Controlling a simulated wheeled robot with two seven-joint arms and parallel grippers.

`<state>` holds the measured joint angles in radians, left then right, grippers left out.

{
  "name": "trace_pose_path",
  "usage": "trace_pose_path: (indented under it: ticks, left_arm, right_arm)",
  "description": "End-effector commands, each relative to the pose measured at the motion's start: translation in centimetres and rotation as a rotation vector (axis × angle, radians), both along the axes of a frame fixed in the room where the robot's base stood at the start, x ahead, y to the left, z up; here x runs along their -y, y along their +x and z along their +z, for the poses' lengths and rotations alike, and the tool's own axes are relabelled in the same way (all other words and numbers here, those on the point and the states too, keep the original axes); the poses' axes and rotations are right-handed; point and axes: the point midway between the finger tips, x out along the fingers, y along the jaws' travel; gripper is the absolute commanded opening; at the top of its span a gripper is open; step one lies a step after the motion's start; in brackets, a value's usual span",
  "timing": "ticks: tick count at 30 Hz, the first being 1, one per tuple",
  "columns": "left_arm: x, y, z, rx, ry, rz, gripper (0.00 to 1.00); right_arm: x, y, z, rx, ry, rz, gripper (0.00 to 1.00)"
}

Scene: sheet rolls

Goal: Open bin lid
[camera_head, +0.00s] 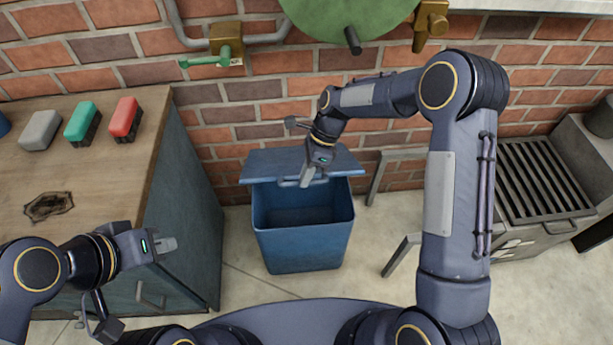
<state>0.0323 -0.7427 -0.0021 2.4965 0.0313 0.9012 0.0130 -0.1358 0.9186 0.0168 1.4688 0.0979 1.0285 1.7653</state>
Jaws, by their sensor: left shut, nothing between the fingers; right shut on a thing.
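A blue bin (303,245) stands on the floor against the brick wall, with its dark inside showing. Its blue lid (262,163) is raised at the back, tilted up toward the wall. My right gripper (306,178) is at the middle of the lid's front edge, shut on the lid's handle (290,183); the fingers partly hide the contact. My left gripper (168,245) is shut and empty beside the cabinet, well to the left of the bin.
A cabinet with a wooden top (85,160) stands left, bearing grey, green and red blocks (124,117). A grill (540,180) stands right. Pipes and a green round thing (345,15) are on the wall above. Floor in front of the bin is clear.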

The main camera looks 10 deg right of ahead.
Motion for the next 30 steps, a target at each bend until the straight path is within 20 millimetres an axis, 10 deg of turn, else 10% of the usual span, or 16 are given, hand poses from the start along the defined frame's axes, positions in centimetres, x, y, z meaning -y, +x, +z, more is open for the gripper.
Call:
trace_pose_path:
  ticks: [9,15,30]
  left_arm:
    - [0.0,0.0,0.0,0.0,0.0,0.0,0.0]
    - [0.0,0.0,0.0,0.0,0.0,0.0,0.0]
    - [0.0,0.0,0.2,0.0,0.0,0.0,0.0]
  right_arm:
    - [0.2,0.6,-0.1,0.017,-0.002,-0.008,0.0]
    - [0.2,0.5,-0.1,0.013,-0.002,-0.006,0.36]
    - [1.1,1.1,2.4,0.015,0.0,-0.006,0.36]
